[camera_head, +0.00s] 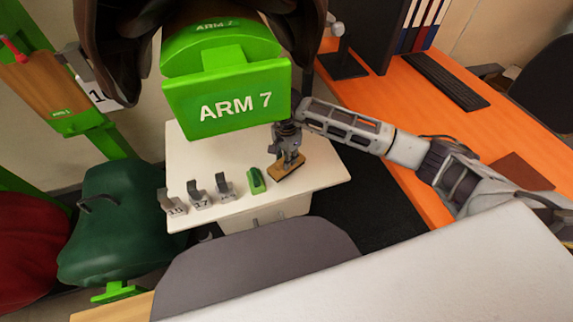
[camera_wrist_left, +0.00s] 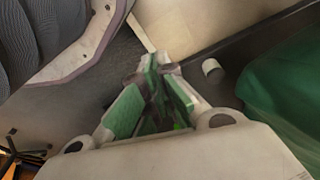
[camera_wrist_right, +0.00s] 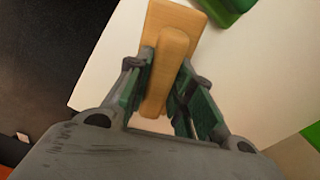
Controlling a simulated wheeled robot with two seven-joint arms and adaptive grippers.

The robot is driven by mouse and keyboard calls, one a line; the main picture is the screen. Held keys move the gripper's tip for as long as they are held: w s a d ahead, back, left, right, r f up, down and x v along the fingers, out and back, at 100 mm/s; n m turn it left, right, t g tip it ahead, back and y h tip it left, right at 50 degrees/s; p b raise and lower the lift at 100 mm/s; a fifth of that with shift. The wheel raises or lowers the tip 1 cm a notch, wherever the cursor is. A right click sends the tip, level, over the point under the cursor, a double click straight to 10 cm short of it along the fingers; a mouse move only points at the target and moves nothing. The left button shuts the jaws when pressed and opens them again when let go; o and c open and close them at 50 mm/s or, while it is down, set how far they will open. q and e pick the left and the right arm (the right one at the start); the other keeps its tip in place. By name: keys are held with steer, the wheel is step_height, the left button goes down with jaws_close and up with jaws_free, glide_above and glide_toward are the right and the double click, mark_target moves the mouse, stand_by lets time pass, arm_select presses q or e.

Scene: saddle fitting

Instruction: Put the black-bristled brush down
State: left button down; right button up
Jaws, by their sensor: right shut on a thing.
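The brush (camera_head: 287,173) has a light wooden block with a dark underside; its bristles are mostly hidden. It is at the right part of the white tabletop (camera_head: 318,168), low over or on it; I cannot tell whether it touches. My right gripper (camera_head: 287,158) points down and is shut on its wooden handle. In the right wrist view the handle (camera_wrist_right: 163,75) lies between the two fingers, and the block (camera_wrist_right: 180,20) shows beyond it. My left gripper (camera_wrist_left: 155,80) shows only in the left wrist view, with its fingertips close together; nothing held is clearly visible.
A green object (camera_head: 256,181) lies just left of the brush. Several grey numbered holders (camera_head: 198,195) stand along the tabletop's front left. A green "ARM 7" stand (camera_head: 232,100) bearing a brown saddle (camera_head: 125,45) rises behind. An orange desk (camera_head: 400,105) is at right, a grey chair back (camera_head: 255,270) in front.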

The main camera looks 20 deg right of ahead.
arm_select(q)
steer(key=shift+f, duration=0.1)
arm_select(e)
steer(key=shift+f, duration=0.35)
step_height(320, 180, down, 3)
steer(key=shift+r, duration=0.2)
steer(key=shift+f+b, duration=0.25)
steer(key=shift+b, duration=0.05)
steer(key=shift+f, duration=0.1)
steer(key=o, duration=0.9)
arm_select(q)
steer(key=shift+d+r, duration=0.15)
steer(key=shift+r, duration=0.45)
steer(key=shift+d+r, duration=0.15)
steer(key=shift+r, duration=0.45)
steer(key=shift+f, duration=0.1)
